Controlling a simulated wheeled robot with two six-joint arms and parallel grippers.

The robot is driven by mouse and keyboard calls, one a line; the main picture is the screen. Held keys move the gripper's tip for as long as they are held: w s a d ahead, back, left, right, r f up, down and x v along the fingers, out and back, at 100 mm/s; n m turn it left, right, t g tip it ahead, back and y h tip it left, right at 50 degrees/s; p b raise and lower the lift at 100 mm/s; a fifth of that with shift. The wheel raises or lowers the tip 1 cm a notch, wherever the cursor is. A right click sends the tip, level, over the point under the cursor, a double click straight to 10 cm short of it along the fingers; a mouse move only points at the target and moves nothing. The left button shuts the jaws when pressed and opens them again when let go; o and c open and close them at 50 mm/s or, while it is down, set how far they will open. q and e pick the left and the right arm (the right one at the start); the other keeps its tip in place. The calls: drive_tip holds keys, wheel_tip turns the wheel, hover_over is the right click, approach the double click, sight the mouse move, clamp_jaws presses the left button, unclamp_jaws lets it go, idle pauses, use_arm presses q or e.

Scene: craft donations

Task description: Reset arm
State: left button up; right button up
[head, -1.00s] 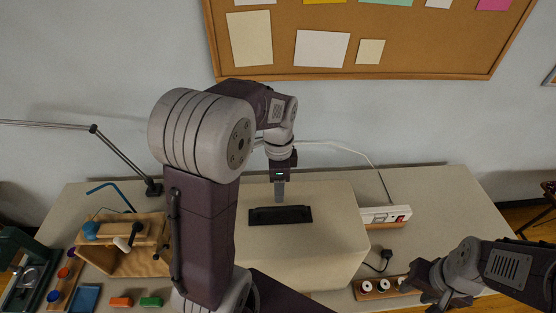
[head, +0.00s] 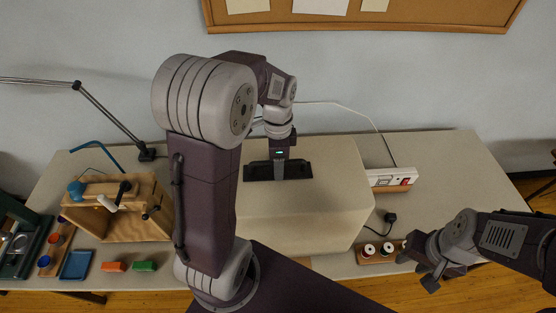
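My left arm rises through the middle of the head view and bends down over a beige box. My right gripper (head: 418,271) is low on the right, near the table's front edge. Its two fingers look spread apart with nothing between them.
The beige box (head: 300,225) fills the table's middle. A power strip (head: 391,179) and thread spools (head: 377,251) are right of it. The table's right back is clear.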

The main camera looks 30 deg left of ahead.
use_arm(q)
drive_tip(key=shift+a, duration=0.15)
drive_tip(key=shift+s+d+r+p, duration=0.15)
drive_tip(key=shift+d+r+p, duration=0.05)
drive_tip(key=shift+d+p, duration=0.1)
drive_tip(key=shift+a+f, duration=0.1)
clamp_jaws()
idle(1.6)
